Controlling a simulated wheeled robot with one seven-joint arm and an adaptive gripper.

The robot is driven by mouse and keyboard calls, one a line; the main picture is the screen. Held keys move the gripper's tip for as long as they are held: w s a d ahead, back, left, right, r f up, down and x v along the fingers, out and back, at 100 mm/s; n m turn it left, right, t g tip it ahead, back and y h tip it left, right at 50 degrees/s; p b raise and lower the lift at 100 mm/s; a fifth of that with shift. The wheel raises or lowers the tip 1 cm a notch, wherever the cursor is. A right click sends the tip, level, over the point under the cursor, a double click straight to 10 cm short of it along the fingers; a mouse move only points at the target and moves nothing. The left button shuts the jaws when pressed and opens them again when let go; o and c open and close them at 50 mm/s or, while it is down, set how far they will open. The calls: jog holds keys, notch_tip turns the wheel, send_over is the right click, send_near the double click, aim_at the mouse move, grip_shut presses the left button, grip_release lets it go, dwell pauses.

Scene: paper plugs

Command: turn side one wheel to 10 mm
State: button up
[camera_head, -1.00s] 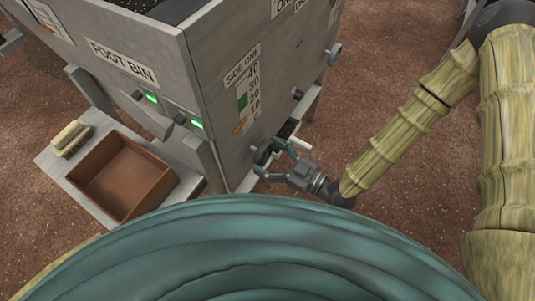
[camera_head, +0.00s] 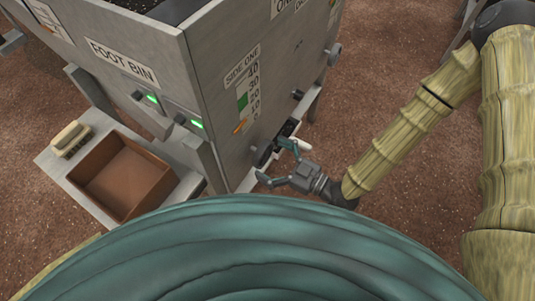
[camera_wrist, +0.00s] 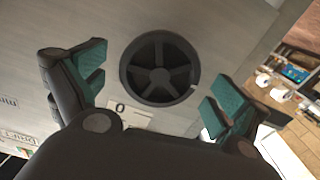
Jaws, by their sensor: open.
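The side one wheel (camera_wrist: 160,68) is a dark spoked handwheel on the grey panel, between and beyond my fingertips in the wrist view. In the head view the wheel (camera_head: 262,154) sits low on the side panel, below the SIDE ONE scale (camera_head: 247,96). The scale reads 0 to 40, with a green band near 20–30 and an orange pointer (camera_head: 240,127) near its low end, between 0 and 10. My gripper (camera_head: 276,162) is open with teal fingertips spread, apart from the wheel. It also shows in the wrist view (camera_wrist: 155,90), holding nothing.
The grey machine (camera_head: 215,60) fills the middle. A brown bin (camera_head: 125,178) and a brush (camera_head: 70,139) lie on a ledge at left. Brown floor is clear at right.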

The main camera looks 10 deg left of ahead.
aim_at(267, 156)
jog(key=shift+v, duration=1.7)
jog(key=shift+v, duration=2)
jog(key=v, duration=1.2)
